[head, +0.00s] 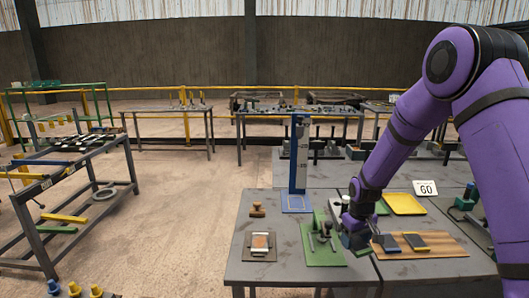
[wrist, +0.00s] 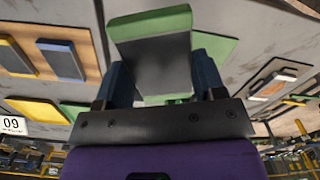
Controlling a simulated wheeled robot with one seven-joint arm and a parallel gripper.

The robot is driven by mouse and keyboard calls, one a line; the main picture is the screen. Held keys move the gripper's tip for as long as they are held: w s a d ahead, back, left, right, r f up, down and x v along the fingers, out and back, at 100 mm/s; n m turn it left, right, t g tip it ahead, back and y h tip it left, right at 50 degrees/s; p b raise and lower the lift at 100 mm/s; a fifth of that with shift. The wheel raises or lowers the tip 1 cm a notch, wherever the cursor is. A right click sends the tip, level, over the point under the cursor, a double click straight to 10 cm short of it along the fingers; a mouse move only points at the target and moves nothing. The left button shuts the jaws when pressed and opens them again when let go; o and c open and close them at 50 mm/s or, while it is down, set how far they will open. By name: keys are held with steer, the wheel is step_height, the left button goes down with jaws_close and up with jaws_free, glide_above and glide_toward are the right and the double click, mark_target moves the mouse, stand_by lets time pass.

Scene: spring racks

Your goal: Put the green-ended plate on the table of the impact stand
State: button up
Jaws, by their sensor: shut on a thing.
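My gripper (head: 354,222) is low over the near bench in the head view. In the wrist view its two blue fingers (wrist: 162,75) are shut on the green-ended plate (wrist: 155,62), a dark grey plate with a green band at each end. In the head view the plate is mostly hidden by the gripper and cannot be made out clearly. A tall blue post with a marked scale (head: 299,152) stands on a blue-edged base (head: 297,203), left of and behind the gripper. A green base with dark upright fittings (head: 320,252) lies just left of the gripper. I cannot tell for certain which is the impact stand.
A wooden board (head: 437,244) with a yellow and a blue-ended plate lies right of the gripper. A grey fixture (head: 260,245) and wooden stamp (head: 257,211) are at left. A rack (head: 72,165) stands across the open floor.

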steer(key=w+m, duration=0.1)
steer(key=d+m, duration=0.1)
steer(key=w+d+m, duration=0.1)
steer(key=m, duration=0.1)
steer(key=shift+w+d+r, duration=0.1)
steer(key=shift+w+r, duration=0.2)
steer(key=shift+r, duration=0.05)
steer(key=shift+s+f, duration=0.1)
steer(key=shift+s, duration=0.05)
